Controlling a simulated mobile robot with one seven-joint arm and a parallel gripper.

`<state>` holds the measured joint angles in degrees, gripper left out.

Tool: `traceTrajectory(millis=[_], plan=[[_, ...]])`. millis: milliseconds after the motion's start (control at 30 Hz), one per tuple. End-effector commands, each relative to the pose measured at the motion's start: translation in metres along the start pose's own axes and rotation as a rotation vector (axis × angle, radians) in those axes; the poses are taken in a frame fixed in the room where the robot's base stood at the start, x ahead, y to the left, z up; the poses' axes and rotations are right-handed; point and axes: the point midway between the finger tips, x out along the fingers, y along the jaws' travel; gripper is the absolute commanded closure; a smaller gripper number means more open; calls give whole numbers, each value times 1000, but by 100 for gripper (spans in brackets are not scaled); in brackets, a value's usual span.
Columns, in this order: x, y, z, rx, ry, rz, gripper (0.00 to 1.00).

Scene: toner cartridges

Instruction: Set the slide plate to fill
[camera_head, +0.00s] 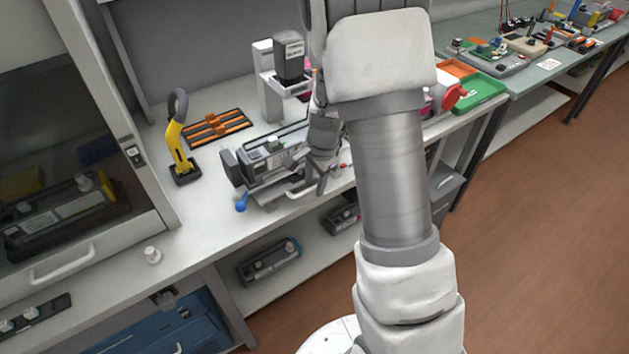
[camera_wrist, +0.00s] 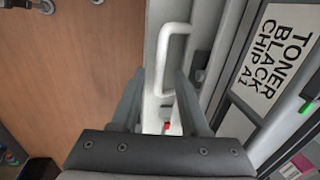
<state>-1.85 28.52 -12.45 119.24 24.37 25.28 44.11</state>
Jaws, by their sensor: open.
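A grey toner cartridge in a holder (camera_head: 275,160) lies on the white bench, partly hidden by my arm. A light grey strip with a white bar handle (camera_head: 306,187) runs along its front side; this looks like the slide plate, but I cannot be sure. The white handle (camera_wrist: 174,45) also shows in the wrist view, beyond my fingertips. My gripper (camera_wrist: 158,88) is open and empty, its fingers on either side of the strip's line in the picture; contact cannot be told. A small red mark (camera_wrist: 167,126) shows between the fingers. In the head view my gripper (camera_head: 322,178) is beside the cartridge's front.
A label reading "TONER BLACK CHIP A1" (camera_wrist: 285,50) faces up beside the handle. A blue knob (camera_head: 241,203) sticks out at the holder's left end.

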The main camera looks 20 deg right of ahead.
Motion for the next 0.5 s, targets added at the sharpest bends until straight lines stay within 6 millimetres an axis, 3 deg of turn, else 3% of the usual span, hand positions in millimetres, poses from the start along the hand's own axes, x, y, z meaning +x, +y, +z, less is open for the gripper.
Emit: traceTrajectory(millis=[33,300,500], plan=[[0,0,0,0,0,0,55],[0,0,0,0,0,0,100],[0,0,0,-1,0,0,100]])
